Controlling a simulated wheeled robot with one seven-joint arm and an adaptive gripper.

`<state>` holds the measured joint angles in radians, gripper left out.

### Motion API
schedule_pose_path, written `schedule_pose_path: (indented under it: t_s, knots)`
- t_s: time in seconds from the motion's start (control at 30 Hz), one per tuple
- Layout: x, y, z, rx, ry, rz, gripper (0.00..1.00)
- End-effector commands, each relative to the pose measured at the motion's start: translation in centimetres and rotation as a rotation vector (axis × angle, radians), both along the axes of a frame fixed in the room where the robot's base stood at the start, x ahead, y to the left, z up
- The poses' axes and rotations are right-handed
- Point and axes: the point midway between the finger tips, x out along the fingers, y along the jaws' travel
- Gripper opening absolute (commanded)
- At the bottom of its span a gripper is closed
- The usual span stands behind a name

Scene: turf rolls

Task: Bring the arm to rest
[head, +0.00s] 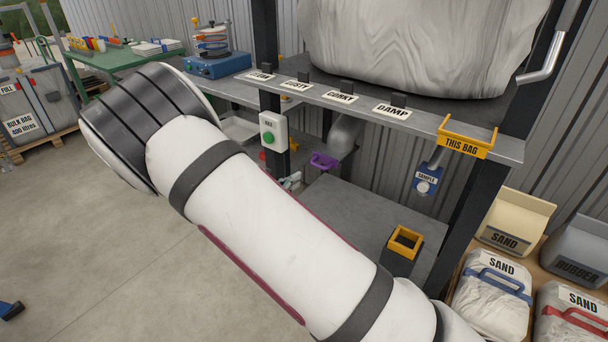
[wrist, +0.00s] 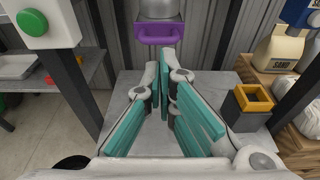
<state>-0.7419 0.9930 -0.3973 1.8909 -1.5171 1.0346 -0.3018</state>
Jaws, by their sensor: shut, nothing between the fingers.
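My arm (head: 255,225) crosses the head view from the lower right to the upper left, in front of the bench. In the wrist view my gripper (wrist: 162,88) is shut and empty, its teal-padded fingers meeting at the tips. The fingers are above a grey lower shelf (wrist: 215,86). In the head view my arm hides most of the gripper; only a small grey part shows near the stand.
A purple handle (wrist: 159,33) is just beyond the fingertips. A green-button box (head: 273,132) is on the post. A yellow-rimmed black container (head: 404,243) stands on the shelf. Sand bags (head: 498,300) are at right. Open floor (head: 110,250) lies left.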

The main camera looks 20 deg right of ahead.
Motion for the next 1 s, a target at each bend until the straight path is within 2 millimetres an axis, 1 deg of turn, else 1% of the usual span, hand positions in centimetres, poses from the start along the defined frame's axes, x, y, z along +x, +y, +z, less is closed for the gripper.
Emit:
schedule_pose_path:
  t_s: [0.03,0.1,0.2,0.33,0.47,0.57,0.67,0.77,0.8,0.87,1.0]
  knots:
    - [-0.5,0.8,0.2,0.000,0.000,0.002,0.00]
    - [-1.2,1.7,0.4,0.001,0.000,0.002,0.00]
    - [-1.8,2.5,0.6,0.000,0.001,0.001,0.00]
    - [-2.2,3.0,0.8,0.000,0.000,0.000,0.00]
    - [-2.4,3.0,1.0,0.005,-0.002,-0.007,0.00]
    - [-3.0,2.1,2.0,0.045,-0.020,-0.050,0.00]
    - [-4.4,0.4,4.0,0.132,-0.058,-0.143,0.00]
    - [-6.6,-1.8,6.6,0.252,-0.110,-0.270,0.00]
    - [-7.7,-2.6,7.5,0.303,-0.132,-0.323,0.00]
    - [-9.3,-3.7,8.9,0.376,-0.166,-0.400,0.00]
    - [-13.2,-5.7,11.8,0.547,-0.248,-0.574,0.00]
